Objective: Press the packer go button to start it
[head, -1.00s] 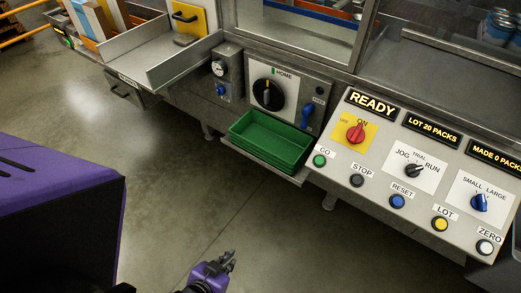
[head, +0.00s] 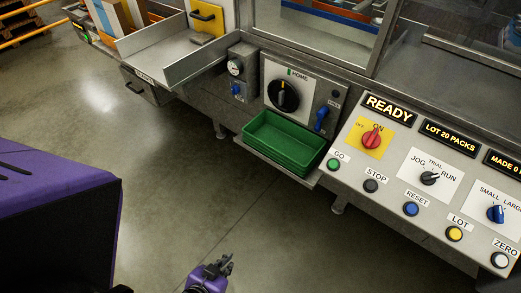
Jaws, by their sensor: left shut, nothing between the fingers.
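The green GO button (head: 334,164) is at the left end of the button row on the sloped control panel (head: 390,190). Above it the display (head: 390,106) reads READY, and a red knob (head: 371,139) on a yellow plate points to ON. My left gripper (head: 222,264) is low in the head view, over the floor, shut and empty. It is below and left of the GO button, well apart from it. My right gripper is not in view.
The black STOP button (head: 371,186) is next to GO, with the blue RESET button (head: 411,209) further right. Green trays (head: 285,142) stick out on a shelf left of the panel. The floor (head: 150,200) before the machine is clear.

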